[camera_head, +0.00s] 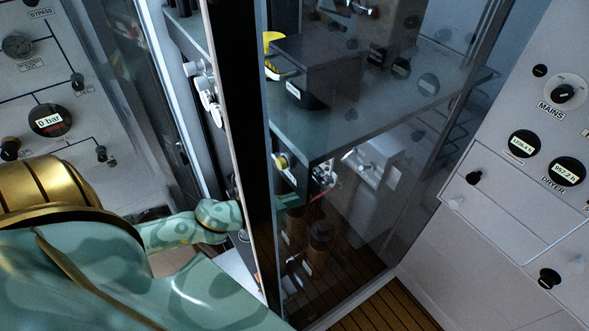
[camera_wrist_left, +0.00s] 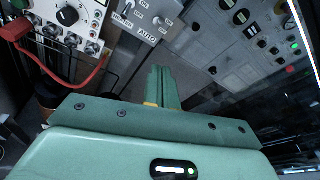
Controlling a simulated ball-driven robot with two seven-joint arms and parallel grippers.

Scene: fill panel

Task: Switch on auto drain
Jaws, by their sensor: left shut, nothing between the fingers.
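In the left wrist view a grey plate with small toggle switches (camera_wrist_left: 157,20) and a label reading AUTO (camera_wrist_left: 148,41) is at the top, left of middle. In the head view my left arm reaches in from the left towards a black upright post; the gripper's fingertips are hidden there. My right gripper is not in view.
A white box with a black knob (camera_wrist_left: 67,16) and a red cable (camera_wrist_left: 62,82) are at the left wrist view's left. Grey panels with knobs and lights (camera_wrist_left: 243,17) lie right. In the head view the black post (camera_head: 240,120) and glass cabinet (camera_head: 360,140) stand beside my arm.

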